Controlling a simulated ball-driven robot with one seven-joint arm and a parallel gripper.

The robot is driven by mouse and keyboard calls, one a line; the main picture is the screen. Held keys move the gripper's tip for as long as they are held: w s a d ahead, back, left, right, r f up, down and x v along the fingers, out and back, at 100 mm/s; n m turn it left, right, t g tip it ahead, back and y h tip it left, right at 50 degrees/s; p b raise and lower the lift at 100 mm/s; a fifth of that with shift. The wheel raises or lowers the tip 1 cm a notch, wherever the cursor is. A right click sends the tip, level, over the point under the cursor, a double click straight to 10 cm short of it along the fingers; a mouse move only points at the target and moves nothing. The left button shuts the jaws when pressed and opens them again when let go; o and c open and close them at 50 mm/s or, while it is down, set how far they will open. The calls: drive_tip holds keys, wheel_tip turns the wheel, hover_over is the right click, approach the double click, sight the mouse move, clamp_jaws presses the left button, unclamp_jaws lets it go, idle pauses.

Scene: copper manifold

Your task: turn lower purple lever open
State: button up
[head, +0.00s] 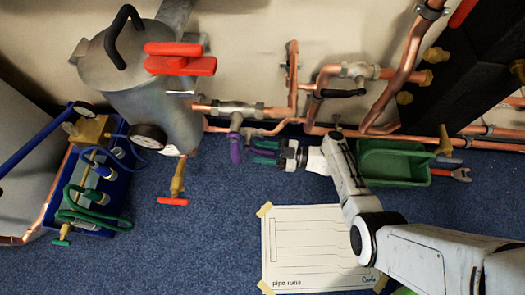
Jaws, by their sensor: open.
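A purple lever (236,148) hangs below a grey valve body on the copper pipe, left of the picture's middle. My gripper (261,152) reaches in from the right, just right of this lever, its teal fingertips pointing left. The fingers are spread apart. A smaller purple patch shows between the fingers; I cannot tell whether it is part of a lever or of my gripper. Whether any finger touches the lever is also unclear.
A grey tank (160,85) with red handles stands at upper left. A blue crate (93,222) holds brass fittings. A green tray (393,180) sits right of my gripper's wrist. A paper sheet (312,245) lies on the blue floor. Copper pipes run along the wall.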

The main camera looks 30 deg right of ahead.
drive_tip(key=shift+w+a, duration=0.1)
drive_tip(key=shift+c, duration=0.3)
clamp_jaws()
idle(0.4)
